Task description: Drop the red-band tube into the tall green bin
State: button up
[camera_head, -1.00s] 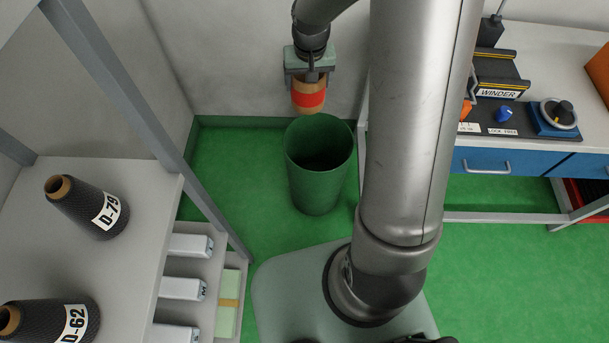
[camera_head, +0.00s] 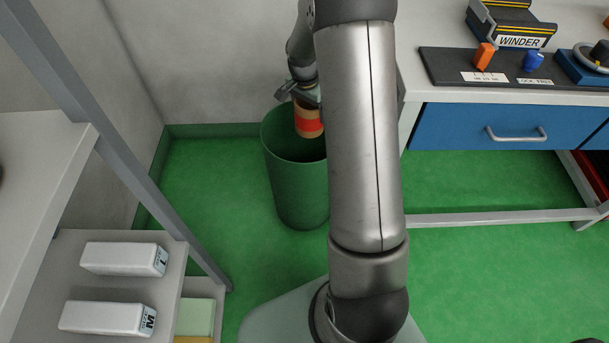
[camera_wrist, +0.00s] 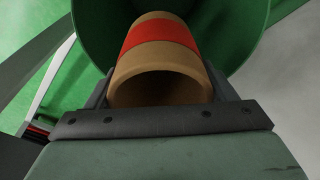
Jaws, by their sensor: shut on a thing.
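The red-band tube (camera_head: 309,122) is a tan cardboard tube with a red band. My gripper (camera_head: 304,97) is shut on its upper end and holds it hanging over the mouth of the tall green bin (camera_head: 297,187). In the head view the tube overlaps the bin's opening, and my arm covers the bin's right side. In the wrist view the tube (camera_wrist: 160,57) points away from my gripper (camera_wrist: 160,100), its open near end facing the camera. The green bin's wall (camera_wrist: 105,25) surrounds its far end.
A grey shelf with white boxes (camera_head: 124,259) stands at the left. A bench with a blue drawer (camera_head: 480,125) and a winder (camera_head: 512,30) stands at the right. Green floor (camera_head: 205,190) is clear around the bin's left side.

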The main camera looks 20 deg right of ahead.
jog(key=shift+f+b, duration=1.75)
jog(key=shift+f, duration=1)
jog(key=o, duration=1)
jog(key=shift+o, duration=0.2)
notch_tip(320, 180, up, 17)
jog(key=s+a+p, duration=0.1)
jog(key=a+p, duration=0.1)
jog(key=p, duration=0.2)
jog(key=shift+a+r+p, duration=0.15)
jog(key=shift+a+p, duration=0.05)
jog(key=shift+p, duration=0.1)
jog(key=shift+s, duration=0.1)
